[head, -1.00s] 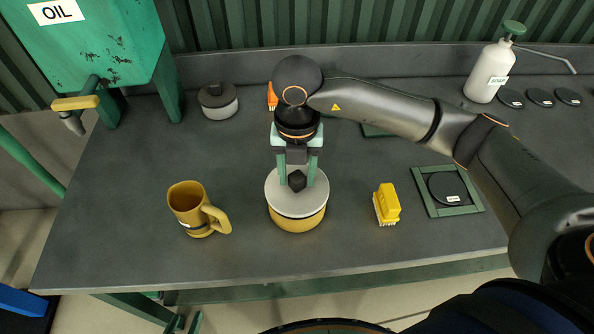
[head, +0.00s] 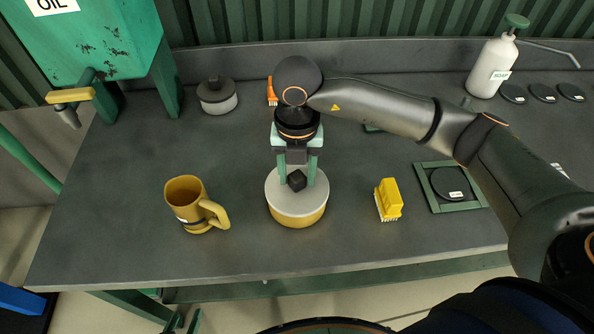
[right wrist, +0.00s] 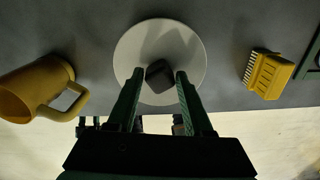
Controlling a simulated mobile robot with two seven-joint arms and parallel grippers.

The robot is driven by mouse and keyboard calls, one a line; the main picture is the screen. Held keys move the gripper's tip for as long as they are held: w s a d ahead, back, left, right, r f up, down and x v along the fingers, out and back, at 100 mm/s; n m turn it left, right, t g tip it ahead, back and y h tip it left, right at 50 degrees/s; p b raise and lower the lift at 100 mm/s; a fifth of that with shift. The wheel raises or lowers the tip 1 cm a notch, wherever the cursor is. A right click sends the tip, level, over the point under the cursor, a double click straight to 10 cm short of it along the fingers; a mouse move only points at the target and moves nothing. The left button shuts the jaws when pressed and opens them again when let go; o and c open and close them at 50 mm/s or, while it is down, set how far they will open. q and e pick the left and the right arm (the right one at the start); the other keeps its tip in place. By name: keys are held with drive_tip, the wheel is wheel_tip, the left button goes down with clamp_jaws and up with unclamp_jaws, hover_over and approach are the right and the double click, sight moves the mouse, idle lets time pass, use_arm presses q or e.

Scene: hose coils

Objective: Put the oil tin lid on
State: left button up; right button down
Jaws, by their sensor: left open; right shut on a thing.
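The yellow oil tin (head: 298,221) stands upright on the bench, in the middle of the head view. Its pale grey lid (head: 298,204) lies flat over the tin's top, with no clear gap between them. A dark faceted knob (head: 297,181) sits in the lid's middle. My right gripper (head: 297,176) points straight down and is shut on this knob. In the right wrist view the two fingers (right wrist: 158,76) stand at either side of the knob, and the round lid (right wrist: 193,50) hides the tin. My left gripper is not in view.
A mustard jug (head: 186,206) stands left of the tin, and a yellow brush (head: 389,199) lies to its right. A green-framed black disc (head: 452,184) is further right. A grey-lidded pot (head: 217,95) and a white soap bottle (head: 492,66) stand at the back. The front-left bench is clear.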

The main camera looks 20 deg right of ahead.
idle(0.4)
drive_tip(key=shift+c, duration=1.1)
unclamp_jaws()
wheel_tip(320, 180, up, 3)
drive_tip(key=shift+w+r, duration=0.1)
use_arm(q)
drive_tip(key=shift+s+d+r+p, duration=0.1)
drive_tip(key=shift+r+p, duration=0.35)
use_arm(e)
wheel_tip(320, 180, up, 9)
drive_tip(key=shift+r, duration=0.2)
